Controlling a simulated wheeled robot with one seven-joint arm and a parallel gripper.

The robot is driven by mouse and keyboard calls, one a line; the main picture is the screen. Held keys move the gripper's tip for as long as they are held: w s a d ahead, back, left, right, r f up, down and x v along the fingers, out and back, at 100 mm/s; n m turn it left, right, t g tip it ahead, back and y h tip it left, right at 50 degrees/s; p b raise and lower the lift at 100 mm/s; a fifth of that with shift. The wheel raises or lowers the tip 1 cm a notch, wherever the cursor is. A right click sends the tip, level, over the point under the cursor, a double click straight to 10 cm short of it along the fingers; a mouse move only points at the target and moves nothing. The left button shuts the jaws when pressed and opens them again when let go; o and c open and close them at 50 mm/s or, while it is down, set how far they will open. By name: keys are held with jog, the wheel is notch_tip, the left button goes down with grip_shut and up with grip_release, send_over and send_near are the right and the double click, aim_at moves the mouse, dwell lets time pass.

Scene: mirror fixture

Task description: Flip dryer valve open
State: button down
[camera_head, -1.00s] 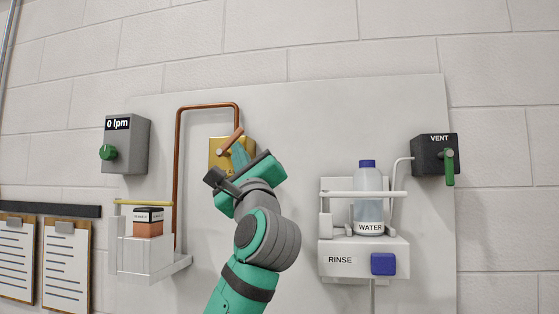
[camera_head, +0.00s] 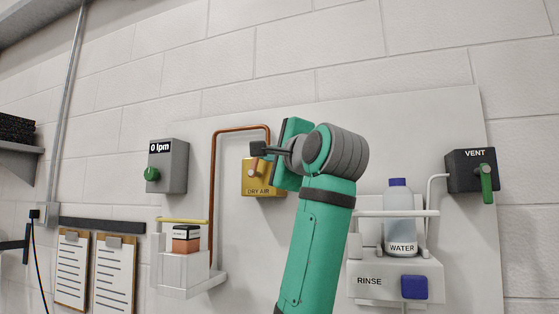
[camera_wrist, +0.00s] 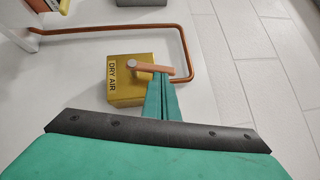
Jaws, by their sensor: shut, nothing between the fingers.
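The dry air valve is a yellow box (camera_head: 262,188) on the wall panel, marked DRY AIR, with a copper-coloured lever. In the head view my gripper and wrist cover most of the lever. The wrist view shows the box (camera_wrist: 127,93) and the lever (camera_wrist: 153,68), which points away from the box's lettering, toward the copper pipe's bend. My gripper (camera_wrist: 159,84) is shut and empty, its teal fingertips right beside the lever near its free end. I cannot tell whether they touch. The grey flow gauge (camera_head: 168,167) with a green knob reads 0 lpm.
A copper pipe (camera_head: 213,195) loops beside and above the valve. A white holder (camera_head: 182,270) with a small orange-and-black box is lower left. The rinse station (camera_head: 395,280) with a water bottle (camera_head: 399,222) and the VENT box (camera_head: 470,172) stand to the right.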

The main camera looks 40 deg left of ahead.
jog(key=w+d+v, duration=0.1)
jog(key=w+v, duration=0.1)
jog(key=v, duration=1)
jog(key=shift+d+f, duration=0.15)
jog(key=shift+f, duration=0.1)
jog(key=shift+w, duration=0.1)
